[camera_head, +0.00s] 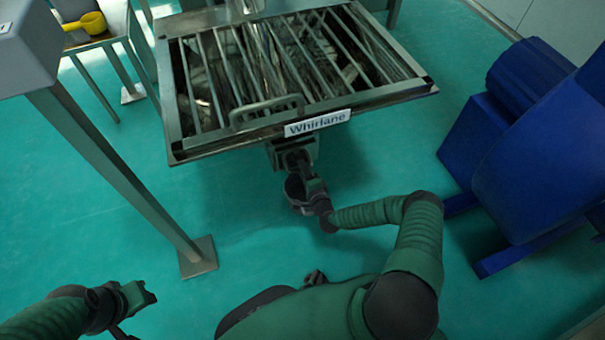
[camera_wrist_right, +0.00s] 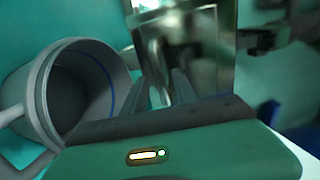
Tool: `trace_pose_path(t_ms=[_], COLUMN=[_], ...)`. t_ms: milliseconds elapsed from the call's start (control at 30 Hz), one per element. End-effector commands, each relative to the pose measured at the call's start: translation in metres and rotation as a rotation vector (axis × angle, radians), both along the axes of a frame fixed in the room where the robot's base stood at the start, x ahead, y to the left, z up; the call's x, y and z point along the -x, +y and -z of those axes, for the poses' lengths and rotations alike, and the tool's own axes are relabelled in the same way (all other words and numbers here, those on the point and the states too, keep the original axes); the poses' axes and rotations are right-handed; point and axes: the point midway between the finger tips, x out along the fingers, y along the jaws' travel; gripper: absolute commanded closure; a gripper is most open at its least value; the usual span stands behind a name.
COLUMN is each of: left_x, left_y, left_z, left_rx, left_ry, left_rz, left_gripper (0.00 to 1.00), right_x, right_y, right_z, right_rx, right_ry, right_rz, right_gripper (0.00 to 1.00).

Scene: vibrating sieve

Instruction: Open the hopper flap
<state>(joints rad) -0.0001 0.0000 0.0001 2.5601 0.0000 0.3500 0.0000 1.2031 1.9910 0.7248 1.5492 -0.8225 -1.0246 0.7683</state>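The metal hopper (camera_head: 175,130) has a barred top, a looped handle (camera_head: 267,110) and a "Whirlane" label (camera_head: 318,122) at its front edge. A small metal fitting (camera_head: 305,150) sits below that edge. I cannot tell which part is the flap. My right gripper (camera_head: 296,160) is at this fitting, partly hidden by its own wrist. In the right wrist view, its two fingers (camera_wrist_right: 161,92) stand apart with a gap, pointing at a shiny metal plate (camera_wrist_right: 185,50). Contact is unclear. My left gripper (camera_head: 143,293) is low at the left, away from the hopper, its fingers unclear.
A grey round container (camera_wrist_right: 85,90) is close left of the right fingers in the wrist view. A blue machine (camera_head: 535,150) stands at the right. A metal post (camera_head: 125,180) rises at the left. A yellow scoop (camera_head: 88,22) lies on a stand behind. Green floor is open between.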

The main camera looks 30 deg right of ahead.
Motion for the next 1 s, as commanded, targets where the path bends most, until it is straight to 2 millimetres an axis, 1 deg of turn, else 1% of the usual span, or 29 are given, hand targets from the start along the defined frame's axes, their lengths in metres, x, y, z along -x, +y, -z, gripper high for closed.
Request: trace_pose_path(t_ms=[33, 133, 333, 367, 600, 633, 1000], left_x=[0.0000, 0.0000, -0.0001, -0.0001, -0.0001, -0.0001, 0.0000], left_y=[0.0001, 0.0001, 0.0001, 0.0001, 0.0001, 0.0001, 0.0001], left_z=[0.0051, 0.0058, 0.0047, 0.0047, 0.0048, 0.0048, 0.0049], left_rx=[0.000, 0.000, 0.000, 0.000, 0.000, 0.000, 0.000], left_ry=[0.000, 0.000, 0.000, 0.000, 0.000, 0.000, 0.000], left_rz=[0.000, 0.000, 0.000, 0.000, 0.000, 0.000, 0.000], left_gripper=[0.64, 0.64, 0.64, 0.64, 0.64, 0.64, 0.64], right_x=[-0.0044, -0.0092, -0.0096, -0.0095, -0.0091, -0.0091, -0.0085], right_y=[-0.0016, -0.0026, -0.0027, -0.0027, -0.0025, -0.0025, -0.0019], right_z=[0.0035, 0.0027, 0.0018, 0.0018, 0.0020, 0.0021, 0.0037], right_rx=[0.001, -0.002, -0.002, -0.002, -0.001, -0.001, -0.003], right_ry=[-0.001, 0.000, 0.001, 0.001, 0.001, 0.001, 0.003], right_rz=[0.001, 0.000, 0.000, 0.000, 0.000, 0.000, -0.001], right_gripper=[0.66, 0.66, 0.66, 0.67, 0.98, 1.00, 1.00])
